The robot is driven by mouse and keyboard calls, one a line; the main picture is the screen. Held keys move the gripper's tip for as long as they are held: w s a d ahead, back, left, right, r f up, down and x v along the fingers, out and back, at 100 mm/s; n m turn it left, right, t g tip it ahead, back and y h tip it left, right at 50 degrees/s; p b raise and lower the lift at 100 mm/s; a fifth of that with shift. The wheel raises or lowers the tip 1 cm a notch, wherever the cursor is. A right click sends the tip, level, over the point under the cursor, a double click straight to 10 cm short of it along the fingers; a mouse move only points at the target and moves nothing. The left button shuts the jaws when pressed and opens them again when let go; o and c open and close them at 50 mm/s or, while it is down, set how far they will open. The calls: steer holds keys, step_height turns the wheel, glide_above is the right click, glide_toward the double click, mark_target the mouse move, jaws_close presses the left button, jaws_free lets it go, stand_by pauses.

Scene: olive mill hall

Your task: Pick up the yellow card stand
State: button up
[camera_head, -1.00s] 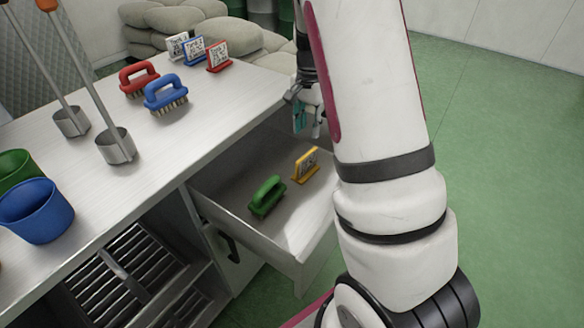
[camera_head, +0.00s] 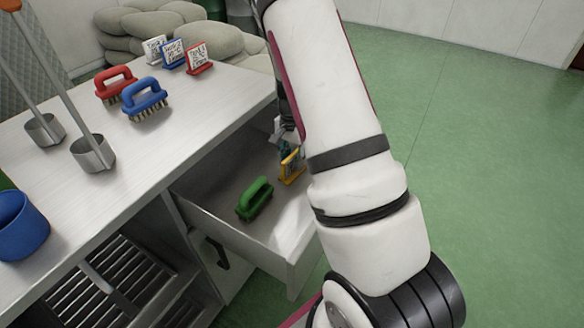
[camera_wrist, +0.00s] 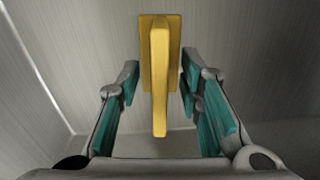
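The yellow card stand (camera_head: 291,168) stands upright in the open drawer, with a white card in it. In the wrist view the yellow card stand (camera_wrist: 160,75) shows from above, between the two teal-padded fingers of my gripper (camera_wrist: 160,90). A gap shows on both sides of it, so the fingers are open and do not touch it. In the head view my gripper (camera_head: 284,148) is partly hidden behind my arm, right at the stand's upper part.
A green brush (camera_head: 254,199) lies in the drawer (camera_head: 225,212) left of the stand. On the counter (camera_head: 190,120) are a red brush (camera_head: 115,88), a blue brush (camera_head: 145,99), white, blue and red card stands (camera_head: 199,60), metal ladles and a blue cup (camera_head: 20,224).

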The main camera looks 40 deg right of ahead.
steer(key=shift+f, duration=0.75)
jaws_close()
